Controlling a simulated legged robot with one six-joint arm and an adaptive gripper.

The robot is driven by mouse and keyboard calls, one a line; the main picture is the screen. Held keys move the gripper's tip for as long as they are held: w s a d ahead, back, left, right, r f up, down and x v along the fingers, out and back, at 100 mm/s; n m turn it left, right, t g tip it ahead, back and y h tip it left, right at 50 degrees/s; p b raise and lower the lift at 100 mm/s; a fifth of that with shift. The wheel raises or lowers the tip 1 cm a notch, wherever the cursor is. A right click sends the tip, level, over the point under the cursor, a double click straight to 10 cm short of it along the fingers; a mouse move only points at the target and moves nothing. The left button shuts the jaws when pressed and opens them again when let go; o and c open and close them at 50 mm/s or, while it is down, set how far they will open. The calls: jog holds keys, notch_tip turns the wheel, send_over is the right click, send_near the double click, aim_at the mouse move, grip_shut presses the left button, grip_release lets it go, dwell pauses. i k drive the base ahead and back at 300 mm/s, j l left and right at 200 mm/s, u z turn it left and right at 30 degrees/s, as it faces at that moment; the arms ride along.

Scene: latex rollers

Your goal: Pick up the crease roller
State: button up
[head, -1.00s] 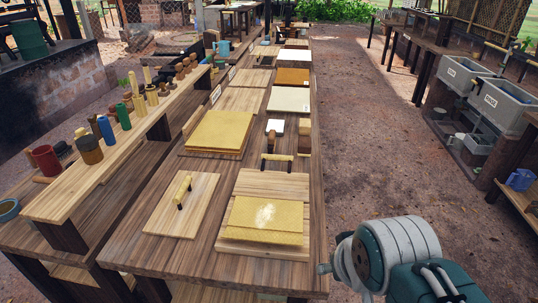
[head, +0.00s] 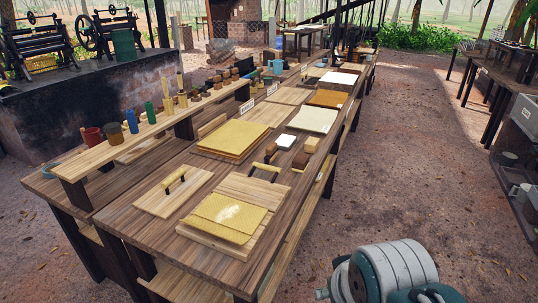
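Two small rollers with pale yellow cylinders and dark frames are on the long wooden table. One roller (head: 175,178) lies on a plain wooden board (head: 160,203) at the near left. The other roller (head: 265,167) is at the far edge of a second board (head: 262,190), behind yellow sheets (head: 229,215). I cannot tell from their looks which is the crease roller. My arm's white and teal links are at the bottom right, beyond the table's right edge and apart from both rollers. My gripper's fingers cannot be made out.
A raised wooden shelf (head: 150,133) with jars and tools runs along the table's left side. Brown and tan blocks, a white square (head: 286,141) and more sheets (head: 235,137) lie farther back. The dirt floor (head: 400,165) to the right is open.

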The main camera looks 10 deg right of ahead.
aim_at(271, 151)
jog(key=i+l+u, duration=0.15)
jog(key=l, duration=0.25)
jog(key=i+l+u, duration=0.2)
jog(key=l, duration=0.15)
jog(key=i+l+u, duration=0.15)
jog(key=l, duration=0.3)
jog(key=l+u, duration=0.2)
jog(key=l, duration=0.2)
jog(key=i+l+u, duration=0.25)
jog(key=l, duration=0.35)
jog(key=i+l+u, duration=0.25)
jog(key=l, duration=0.45)
jog(key=i+l+u, duration=0.15)
jog(key=l, duration=0.2)
jog(key=i+l+u, duration=0.3)
jog(key=i, duration=0.15)
jog(key=i+l+u, duration=0.25)
jog(key=i+l, duration=0.2)
